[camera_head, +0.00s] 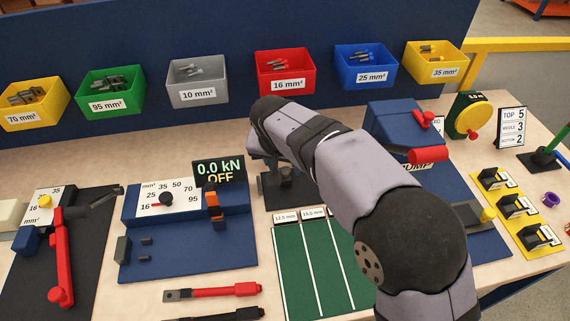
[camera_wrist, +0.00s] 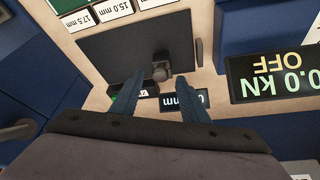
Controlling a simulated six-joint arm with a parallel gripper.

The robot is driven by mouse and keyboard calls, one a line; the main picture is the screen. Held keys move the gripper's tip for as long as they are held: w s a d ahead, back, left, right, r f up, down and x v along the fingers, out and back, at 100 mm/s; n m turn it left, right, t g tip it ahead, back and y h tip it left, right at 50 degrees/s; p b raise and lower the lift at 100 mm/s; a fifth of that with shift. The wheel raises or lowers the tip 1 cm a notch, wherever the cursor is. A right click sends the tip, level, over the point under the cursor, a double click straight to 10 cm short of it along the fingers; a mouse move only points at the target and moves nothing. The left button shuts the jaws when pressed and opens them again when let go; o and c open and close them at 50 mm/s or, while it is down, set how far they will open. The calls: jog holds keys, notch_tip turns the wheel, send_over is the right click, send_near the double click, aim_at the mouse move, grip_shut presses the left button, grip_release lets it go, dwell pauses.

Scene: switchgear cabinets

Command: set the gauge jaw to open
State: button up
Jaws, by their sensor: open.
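The gauge appears to be the dark device (camera_head: 290,192) behind the green mat, partly covered by my arm in the head view. In the wrist view its dark plate (camera_wrist: 110,48) shows from above, with a small grey post or knob (camera_wrist: 161,70) on it. My gripper (camera_wrist: 158,84) is open, its two blue-grey fingers pointing at the plate, with the post just beyond and between the tips. Contact cannot be told. A small "mm" readout (camera_wrist: 196,100) is partly hidden by the right finger. Whether the jaw is open or shut cannot be told.
The press with its "0.0 kN OFF" display (camera_head: 219,171) stands left of the gauge, and that display is close by in the wrist view (camera_wrist: 278,76). The green mat (camera_head: 300,270) with size labels lies in front. Colored bins (camera_head: 198,92) line the back wall.

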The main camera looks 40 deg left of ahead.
jog(key=shift+w+a+f, duration=0.1)
jog(key=shift+w+f, duration=0.15)
jog(key=shift+f, duration=0.45)
jog(key=shift+c, duration=0.5)
grip_shut()
jog(key=shift+s+d+b, duration=1.5)
jog(key=shift+s+d, duration=0.15)
jog(key=shift+c, duration=0.6)
grip_release()
jog(key=shift+o, duration=1.1)
jog(key=shift+s+d, duration=0.15)
